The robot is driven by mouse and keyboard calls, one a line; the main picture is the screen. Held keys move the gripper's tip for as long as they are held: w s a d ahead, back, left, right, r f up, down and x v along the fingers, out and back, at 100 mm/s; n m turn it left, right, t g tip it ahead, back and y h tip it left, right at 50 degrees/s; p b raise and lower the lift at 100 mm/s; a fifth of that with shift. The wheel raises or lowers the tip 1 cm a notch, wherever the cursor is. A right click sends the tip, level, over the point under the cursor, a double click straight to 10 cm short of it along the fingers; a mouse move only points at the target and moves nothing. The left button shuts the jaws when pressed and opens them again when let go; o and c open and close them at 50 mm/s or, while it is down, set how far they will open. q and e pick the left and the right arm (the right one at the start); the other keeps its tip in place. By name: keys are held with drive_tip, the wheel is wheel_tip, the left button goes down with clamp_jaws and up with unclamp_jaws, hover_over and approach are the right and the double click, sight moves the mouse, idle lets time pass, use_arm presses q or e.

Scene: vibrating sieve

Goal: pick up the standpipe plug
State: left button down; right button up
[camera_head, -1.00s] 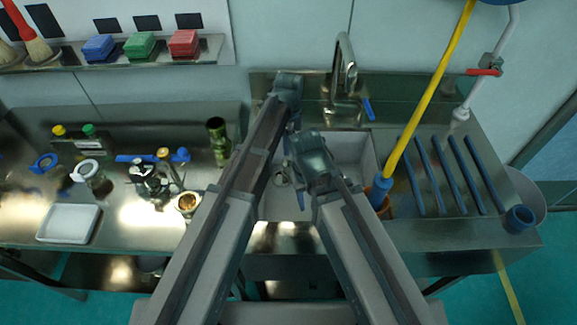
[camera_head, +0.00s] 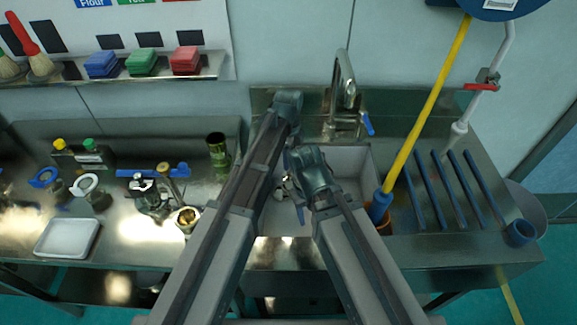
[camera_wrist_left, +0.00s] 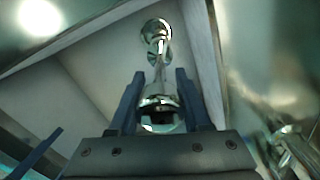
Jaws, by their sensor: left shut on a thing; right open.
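The standpipe plug (camera_wrist_left: 158,103), a shiny metal piece, is between the two dark fingers of my left gripper (camera_wrist_left: 160,76) in the left wrist view. The gripper is shut on it. The round drain (camera_wrist_left: 155,31) shows beyond on the sink floor. I cannot tell whether the plug is clear of the drain. In the head view my left fingers are largely hidden among the arms. My right gripper (camera_head: 300,205) is open and empty over the sink basin (camera_head: 347,163), close beside the left one.
A faucet (camera_head: 344,80) stands behind the basin. A yellow-handled tool (camera_head: 430,105) leans at the basin's right, by blue bars (camera_head: 460,190) on the drainboard. The left bench holds a white tray (camera_head: 68,238), a green cylinder (camera_head: 218,152) and small instruments.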

use_arm(q)
wheel_tip(320, 180, up, 10)
drive_tip(key=p, duration=1)
wheel_tip(320, 180, up, 16)
drive_tip(key=a+p, duration=0.2)
drive_tip(key=p, duration=1.3)
drive_tip(key=shift+a+p, duration=0.25)
drive_tip(key=shift+p, duration=0.05)
drive_tip(key=shift+f, duration=0.25)
wheel_tip(320, 180, down, 11)
drive_tip(key=b, duration=1.1)
drive_tip(key=shift+r, duration=0.15)
